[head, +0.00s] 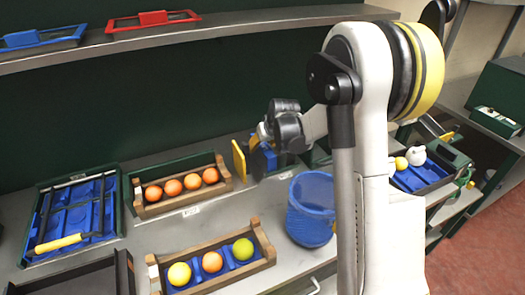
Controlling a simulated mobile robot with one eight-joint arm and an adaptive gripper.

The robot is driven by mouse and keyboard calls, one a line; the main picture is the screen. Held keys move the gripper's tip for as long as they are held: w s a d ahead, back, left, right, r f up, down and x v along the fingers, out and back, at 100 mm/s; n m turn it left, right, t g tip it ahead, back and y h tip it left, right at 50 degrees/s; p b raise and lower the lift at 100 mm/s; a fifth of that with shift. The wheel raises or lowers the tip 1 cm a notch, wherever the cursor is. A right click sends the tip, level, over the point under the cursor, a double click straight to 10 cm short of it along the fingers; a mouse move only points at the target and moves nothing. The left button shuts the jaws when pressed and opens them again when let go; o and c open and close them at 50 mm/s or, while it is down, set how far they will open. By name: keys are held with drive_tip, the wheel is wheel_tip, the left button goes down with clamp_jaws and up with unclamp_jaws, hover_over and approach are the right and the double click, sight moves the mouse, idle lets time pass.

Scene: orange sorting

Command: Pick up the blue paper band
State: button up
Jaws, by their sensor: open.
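My gripper (262,142) is at the left end of my arm, above the back of the bench. It is small and dark in the head view, and it is open. Just below it is a blue piece (264,162) beside an upright yellow panel (239,160). I cannot tell whether this blue piece is the blue paper band, and my gripper partly hides it. I cannot tell whether the fingers touch it. No other blue paper band can be made out clearly.
A wooden rack (151,210) holds several oranges; a front rack (154,272) holds yellow, orange and green fruits. A blue basket (312,208) stands right of them. A blue-lined tray (46,209) holds a yellow-handled tool. Red (152,18) and blue (42,37) frames lie on the shelf above.

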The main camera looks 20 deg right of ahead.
drive_tip(key=shift+c, duration=0.2)
drive_tip(key=c, duration=0.9)
drive_tip(key=shift+o, duration=0.2)
